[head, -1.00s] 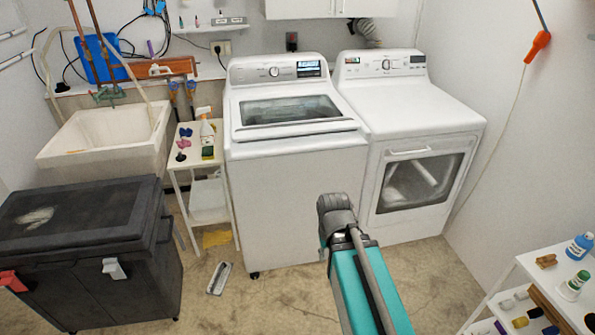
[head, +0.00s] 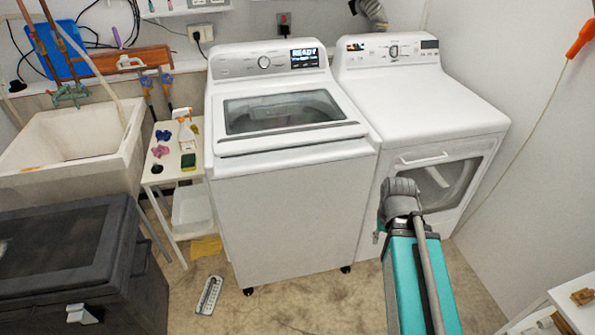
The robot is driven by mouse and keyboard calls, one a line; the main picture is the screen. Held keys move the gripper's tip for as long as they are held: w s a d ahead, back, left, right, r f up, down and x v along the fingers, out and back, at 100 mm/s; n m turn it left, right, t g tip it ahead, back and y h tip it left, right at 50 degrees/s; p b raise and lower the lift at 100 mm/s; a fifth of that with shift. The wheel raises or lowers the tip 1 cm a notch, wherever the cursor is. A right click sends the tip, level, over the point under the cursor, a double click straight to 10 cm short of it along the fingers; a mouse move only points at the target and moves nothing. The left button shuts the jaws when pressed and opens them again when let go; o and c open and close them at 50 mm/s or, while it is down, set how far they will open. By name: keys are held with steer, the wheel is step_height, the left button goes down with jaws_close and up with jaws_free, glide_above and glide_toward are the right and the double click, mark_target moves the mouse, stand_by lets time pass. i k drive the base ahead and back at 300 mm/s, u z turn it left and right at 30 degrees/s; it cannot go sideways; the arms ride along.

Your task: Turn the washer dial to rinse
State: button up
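The white top-load washer (head: 285,215) stands in the middle of the head view, its glass lid shut. Its round dial (head: 264,62) sits on the back control panel, left of a lit display (head: 304,58) that reads "READY". The marks around the dial are too small to read. My teal arm rises from the lower right, ending in a grey joint in front of the dryer. My gripper does not show clearly in this view, and nothing touches the dial.
A white dryer (head: 430,95) with its own knob stands right of the washer. At left are a sink (head: 75,150), a small white stand (head: 175,155) and a dark chest (head: 60,260). A power strip (head: 209,295) lies on the floor. Floor before the washer is clear.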

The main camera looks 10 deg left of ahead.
mark_target(263, 61)
steer(key=u, duration=0.15)
steer(key=i, duration=0.9)
steer(key=u, duration=0.55)
